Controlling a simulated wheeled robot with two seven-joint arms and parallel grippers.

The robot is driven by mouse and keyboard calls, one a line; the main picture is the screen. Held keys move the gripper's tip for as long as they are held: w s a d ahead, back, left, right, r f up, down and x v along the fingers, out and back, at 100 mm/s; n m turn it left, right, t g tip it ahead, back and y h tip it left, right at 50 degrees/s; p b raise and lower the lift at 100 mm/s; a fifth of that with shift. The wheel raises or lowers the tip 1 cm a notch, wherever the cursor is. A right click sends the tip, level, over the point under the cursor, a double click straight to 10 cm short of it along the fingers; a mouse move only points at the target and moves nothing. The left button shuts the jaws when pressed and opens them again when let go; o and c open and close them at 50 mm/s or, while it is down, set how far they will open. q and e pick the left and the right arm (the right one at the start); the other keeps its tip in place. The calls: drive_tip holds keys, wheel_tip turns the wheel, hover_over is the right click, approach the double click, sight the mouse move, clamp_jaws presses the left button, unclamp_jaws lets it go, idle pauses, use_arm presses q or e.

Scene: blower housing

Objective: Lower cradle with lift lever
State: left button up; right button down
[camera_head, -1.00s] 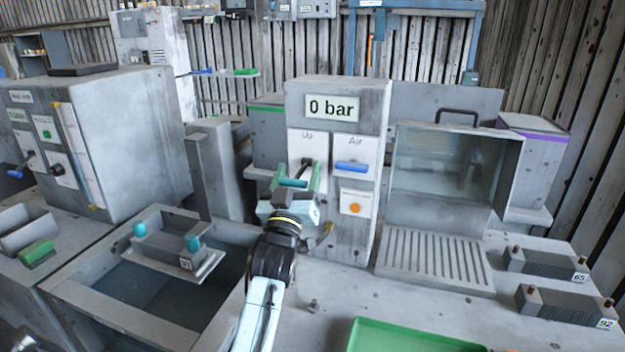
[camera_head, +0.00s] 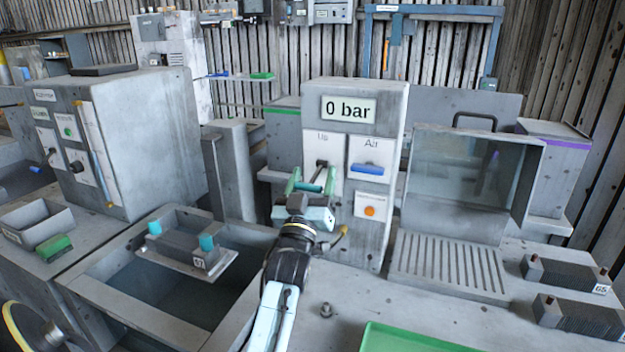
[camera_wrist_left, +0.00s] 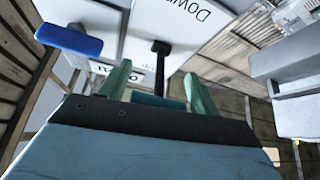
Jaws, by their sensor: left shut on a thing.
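The lift lever (camera_head: 320,172) has a black stem and a teal handle, on the white panel plate of a grey column. My left gripper (camera_head: 307,184) is shut on the teal handle. In the left wrist view, the handle (camera_wrist_left: 158,101) lies between the two green fingers, with the black stem (camera_wrist_left: 161,62) behind it. The cradle (camera_head: 217,262) is a grey platform at the tank opening, above the water at its far side. It bears a grey block (camera_head: 178,241) with teal caps and a number tag. My right gripper is not in view.
The open water tank (camera_head: 120,318) lies left of my left arm. A blue air lever (camera_head: 366,168) and an orange button (camera_head: 370,211) sit right of the lift lever. A glass-fronted box (camera_head: 465,170), finned blocks (camera_head: 565,272) and a green tray (camera_head: 405,340) stand farther right.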

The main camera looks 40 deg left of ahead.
use_arm(q)
drive_tip(key=shift+f, duration=0.3)
